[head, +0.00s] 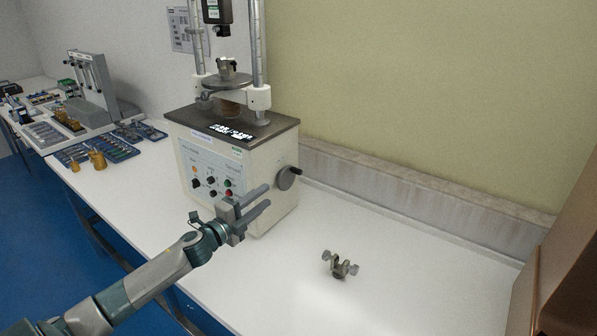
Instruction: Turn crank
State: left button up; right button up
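The crank (287,179) is a dark round disc with a short handle knob at its upper right. It sits on the right side of the beige hardness tester (213,163), which stands on the white table. My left gripper (268,198) is in front of the tester, just left of and below the crank. Its two grey fingers are spread apart and point right, toward the crank. I see nothing between the fingers. Whether a fingertip touches the crank cannot be told. My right gripper is not in view.
A small metal clamp (340,265) lies on the white table (400,262) right of the tester. Trays of small parts (85,152) and another device (85,95) stand at the left. A brown panel (560,270) bounds the right side. The table's right half is mostly clear.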

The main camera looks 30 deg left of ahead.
aim_at(296, 173)
pick_arm(q)
jog(key=shift+w, duration=0.1)
jog(key=w+p, duration=0.1)
jog(key=w, duration=0.4)
jog(key=w+d+p, duration=0.1)
jog(key=w, duration=0.4)
jog(key=w+p, duration=0.1)
jog(key=w, duration=0.4)
jog(key=shift+w+d+r+p, duration=0.15)
jog(key=shift+w+r+p, duration=0.15)
jog(key=shift+p, duration=0.1)
jog(key=shift+w+d+f, duration=0.1)
jog(key=shift+w, duration=0.75)
grip_shut()
